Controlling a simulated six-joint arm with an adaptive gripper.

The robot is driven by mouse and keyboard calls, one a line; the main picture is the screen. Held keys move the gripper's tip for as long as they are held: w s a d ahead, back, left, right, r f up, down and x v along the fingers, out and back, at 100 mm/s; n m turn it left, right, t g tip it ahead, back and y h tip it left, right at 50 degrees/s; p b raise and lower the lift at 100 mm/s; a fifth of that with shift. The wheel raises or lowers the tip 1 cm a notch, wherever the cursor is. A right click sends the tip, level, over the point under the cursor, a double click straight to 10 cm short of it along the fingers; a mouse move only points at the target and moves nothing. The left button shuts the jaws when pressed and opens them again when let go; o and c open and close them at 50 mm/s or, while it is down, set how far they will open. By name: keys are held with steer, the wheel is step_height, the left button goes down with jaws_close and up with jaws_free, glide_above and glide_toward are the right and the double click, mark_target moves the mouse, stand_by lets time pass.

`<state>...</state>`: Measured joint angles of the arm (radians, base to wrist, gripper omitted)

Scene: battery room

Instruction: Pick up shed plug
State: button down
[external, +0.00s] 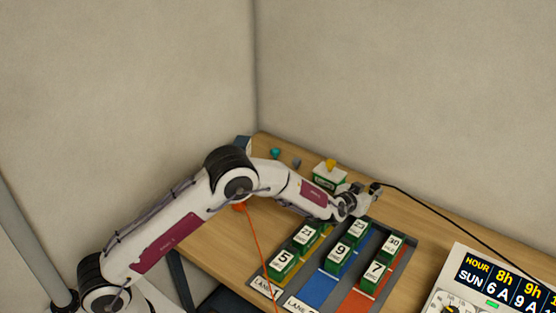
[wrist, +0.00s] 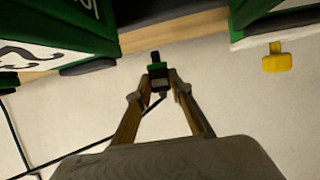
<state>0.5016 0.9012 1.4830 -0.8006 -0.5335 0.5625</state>
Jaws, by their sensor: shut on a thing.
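In the wrist view my gripper (wrist: 158,88) is shut on a small plug (wrist: 157,69). The plug has a black body with a green band, and a dark tip points away from the fingers. A black cable runs from it to the lower left. In the external view my gripper (external: 369,194) is above the table, near the back of the battery lanes. The black cable (external: 425,206) runs from it to the right. The plug itself is too small to make out there.
A grey lane tray (external: 401,270) holds several numbered green batteries. A white-and-green block with a yellow top (external: 330,165) stands behind my arm. An orange cable (external: 257,240) hangs at left. A display board (external: 500,285) is at lower right.

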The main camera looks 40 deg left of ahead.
step_height(320, 180, up, 6)
stand_by(0.4)
stand_by(0.6)
